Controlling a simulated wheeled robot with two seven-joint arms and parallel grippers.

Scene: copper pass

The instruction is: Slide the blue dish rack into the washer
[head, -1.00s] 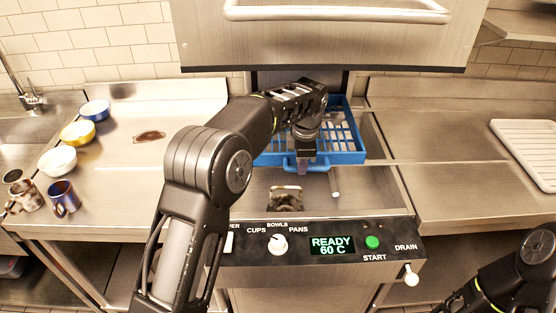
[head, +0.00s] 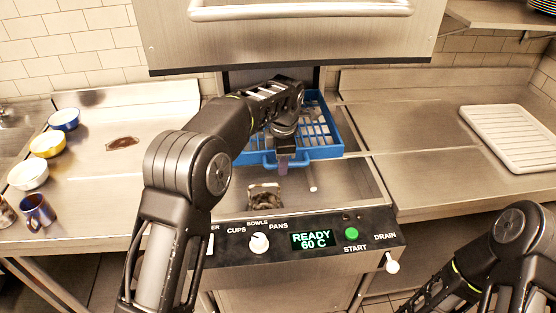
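The blue dish rack (head: 326,152) sits inside the washer (head: 352,186), towards the back of its open bay under the raised hood (head: 290,38). My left arm reaches over the bay from the left. My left gripper (head: 283,162) points down at the rack's front edge, by its blue front handle (head: 268,164). Its fingers look close together there, but I cannot tell whether they grip the handle or only touch it. The arm hides the rack's left part. My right arm shows at the lower right; its gripper is outside the view.
The control panel (head: 310,239) reads READY 60 C. Bowls, a yellow one (head: 47,143) among them, and a mug (head: 38,210) stand on the left counter, near a brown stain (head: 122,144). A white ribbed tray (head: 515,135) lies on the right counter, which is otherwise clear.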

